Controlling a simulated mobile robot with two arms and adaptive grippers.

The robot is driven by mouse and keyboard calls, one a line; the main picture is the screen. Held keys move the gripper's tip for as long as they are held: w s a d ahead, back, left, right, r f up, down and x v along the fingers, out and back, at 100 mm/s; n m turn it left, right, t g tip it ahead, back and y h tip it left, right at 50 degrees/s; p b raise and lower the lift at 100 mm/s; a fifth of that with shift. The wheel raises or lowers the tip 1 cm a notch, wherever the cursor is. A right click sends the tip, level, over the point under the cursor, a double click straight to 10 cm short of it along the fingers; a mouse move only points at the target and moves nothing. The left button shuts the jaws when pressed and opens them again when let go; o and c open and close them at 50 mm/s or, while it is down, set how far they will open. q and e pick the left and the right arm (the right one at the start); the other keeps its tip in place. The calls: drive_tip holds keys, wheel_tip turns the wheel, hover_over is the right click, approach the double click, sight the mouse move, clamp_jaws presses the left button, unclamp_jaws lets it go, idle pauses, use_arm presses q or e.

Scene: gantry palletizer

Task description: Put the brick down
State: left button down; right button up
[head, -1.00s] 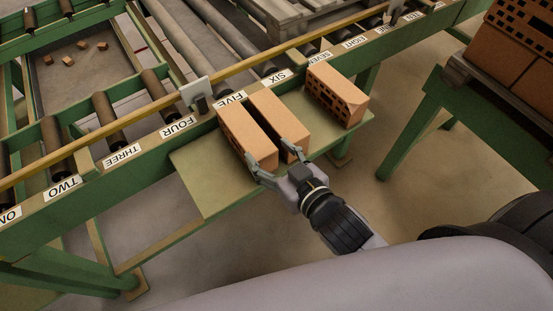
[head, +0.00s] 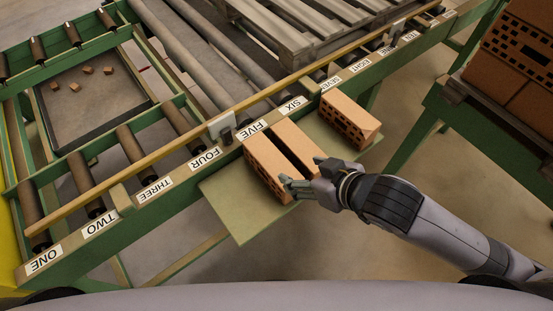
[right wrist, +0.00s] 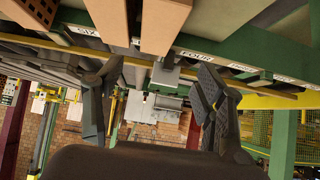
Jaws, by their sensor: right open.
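Three orange bricks lie on a green shelf (head: 245,213) in front of the roller conveyor. The left brick (head: 268,165) is near the FIVE label, and the middle brick (head: 298,145) lies close beside it with a narrow gap. The right brick (head: 350,118), with holes in its side, sits apart near SEVEN. My right gripper (head: 303,174) is open at the near ends of the left and middle bricks. In the right wrist view its fingers (right wrist: 152,92) are spread with nothing between them, and bricks show at the top. My left gripper is not in view.
A yellow rail (head: 160,152) and numbered green beam run along the conveyor edge. A grey stop (head: 221,126) stands near FOUR. A wooden pallet (head: 285,38) lies on the rollers. Stacked bricks (head: 520,50) stand on a green-legged stand at right. Shelf space left of the bricks is clear.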

sight(273, 160)
drive_tip(key=x, duration=0.5)
drive_tip(key=shift+d+f+p, duration=0.1)
drive_tip(key=shift+d+p, duration=0.05)
drive_tip(key=shift+p, duration=0.15)
drive_tip(key=x, duration=0.6)
drive_tip(key=shift+p, duration=0.4)
drive_tip(key=shift+w+a+f, duration=0.25)
drive_tip(key=shift+w+a+f+p, duration=0.1)
drive_tip(key=shift+w+f+p, duration=0.1)
drive_tip(key=shift+w+p, duration=0.1)
drive_tip(key=p+x, duration=0.1)
drive_tip(key=x, duration=0.2)
drive_tip(key=shift+w+f, duration=0.1)
drive_tip(key=shift+w+a+f, duration=0.25)
drive_tip(key=shift+w+f, duration=0.05)
drive_tip(key=shift+f, duration=0.1)
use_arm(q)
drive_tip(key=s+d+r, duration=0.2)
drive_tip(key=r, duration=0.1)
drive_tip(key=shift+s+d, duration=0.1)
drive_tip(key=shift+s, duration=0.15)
use_arm(e)
drive_tip(key=shift+c, duration=0.4)
